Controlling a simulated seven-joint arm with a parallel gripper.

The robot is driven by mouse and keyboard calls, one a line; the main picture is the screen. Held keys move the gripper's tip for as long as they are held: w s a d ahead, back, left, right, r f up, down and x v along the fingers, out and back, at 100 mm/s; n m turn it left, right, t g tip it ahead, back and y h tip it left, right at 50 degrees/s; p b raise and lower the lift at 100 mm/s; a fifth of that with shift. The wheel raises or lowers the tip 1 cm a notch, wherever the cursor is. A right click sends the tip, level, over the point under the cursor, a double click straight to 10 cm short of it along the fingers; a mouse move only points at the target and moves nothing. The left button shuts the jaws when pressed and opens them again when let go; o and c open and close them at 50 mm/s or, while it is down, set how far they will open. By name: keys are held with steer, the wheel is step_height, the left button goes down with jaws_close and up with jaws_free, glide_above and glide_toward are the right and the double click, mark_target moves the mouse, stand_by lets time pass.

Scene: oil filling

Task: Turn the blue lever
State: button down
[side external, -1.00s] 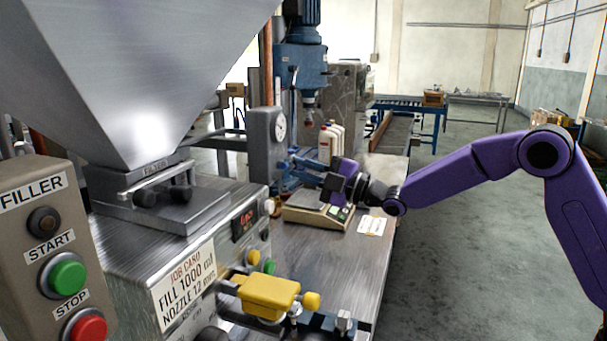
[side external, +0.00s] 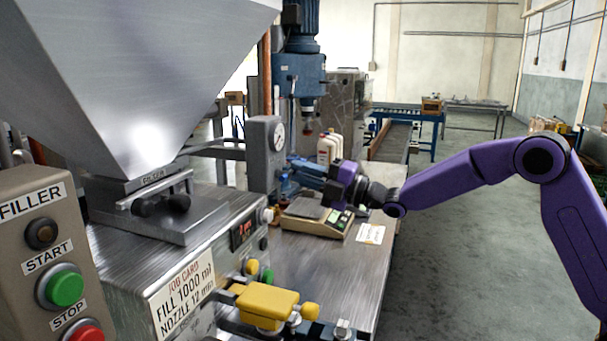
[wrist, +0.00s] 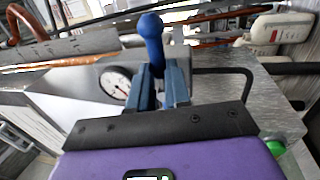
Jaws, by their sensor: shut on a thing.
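The blue lever (wrist: 151,32) has a rounded knob at its tip. In the wrist view it rises between the two blue fingers of my gripper (wrist: 159,88), which are shut on its shaft. The lever's lower part is hidden by the fingers. In the side view my gripper (side external: 312,175) reaches left from its purple body, beside the grey gauge housing (side external: 264,152). The lever is hard to tell from the blue fingers there.
The dial gauge (wrist: 115,84) sits just left of the fingers. A scale (side external: 316,218) lies below my gripper, with white bottles (side external: 328,149) behind. The filler machine (side external: 160,265) and yellow handle (side external: 268,305) stand left and in front.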

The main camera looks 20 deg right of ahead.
steer(key=c, duration=1.1)
jaws_free()
steer(key=v, duration=1.7)
steer(key=shift+s+d+f, duration=0.1)
steer(key=shift+s+d, duration=0.05)
